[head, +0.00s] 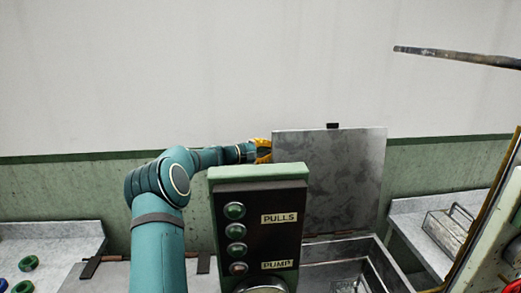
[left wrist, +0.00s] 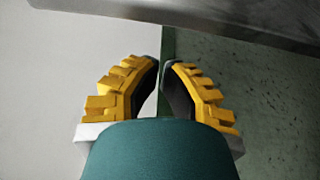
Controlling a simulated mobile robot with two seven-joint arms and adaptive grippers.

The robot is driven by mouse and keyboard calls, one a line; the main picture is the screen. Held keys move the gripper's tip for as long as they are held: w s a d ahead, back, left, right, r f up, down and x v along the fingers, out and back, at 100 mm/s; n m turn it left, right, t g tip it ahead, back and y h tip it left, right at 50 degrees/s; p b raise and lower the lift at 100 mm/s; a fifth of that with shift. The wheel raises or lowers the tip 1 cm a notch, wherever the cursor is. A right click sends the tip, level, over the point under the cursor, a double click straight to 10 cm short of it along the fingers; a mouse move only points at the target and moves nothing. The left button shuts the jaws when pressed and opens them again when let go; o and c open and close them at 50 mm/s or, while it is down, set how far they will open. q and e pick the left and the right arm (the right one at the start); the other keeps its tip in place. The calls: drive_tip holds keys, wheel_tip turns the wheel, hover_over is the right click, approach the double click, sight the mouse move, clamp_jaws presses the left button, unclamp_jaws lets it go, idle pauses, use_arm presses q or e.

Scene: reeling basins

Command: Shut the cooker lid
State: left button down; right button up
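The cooker lid (head: 345,170) is a grey metal panel standing upright, open, behind the basin, with a small dark tab (head: 333,126) on its top edge. Below it the cooker basin (head: 395,272) is open, partly hidden by the control box. My left gripper (head: 264,150) has yellow fingers and is just beside the lid's upper left edge; whether it touches cannot be told. In the left wrist view the fingertips (left wrist: 162,62) come together with nothing between them. A grey metal edge (left wrist: 220,14), likely the lid, crosses the top there. My right gripper is not in view.
A dark control box (head: 255,225) with green buttons, labelled PULLS and PUMP, stands in front of the cooker. A wire-handled metal container (head: 447,232) is at right on a grey counter. A dark rod (head: 460,57) juts in at upper right. Green rings (head: 28,263) lie at left.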

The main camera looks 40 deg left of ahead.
use_arm(q)
drive_tip(key=shift+s+d+r, duration=0.2)
drive_tip(key=shift+s+d, duration=0.35)
drive_tip(key=shift+d, duration=0.05)
drive_tip(key=shift+s+d+r, duration=0.15)
drive_tip(key=shift+s+d, duration=0.4)
drive_tip(key=shift+d, duration=0.05)
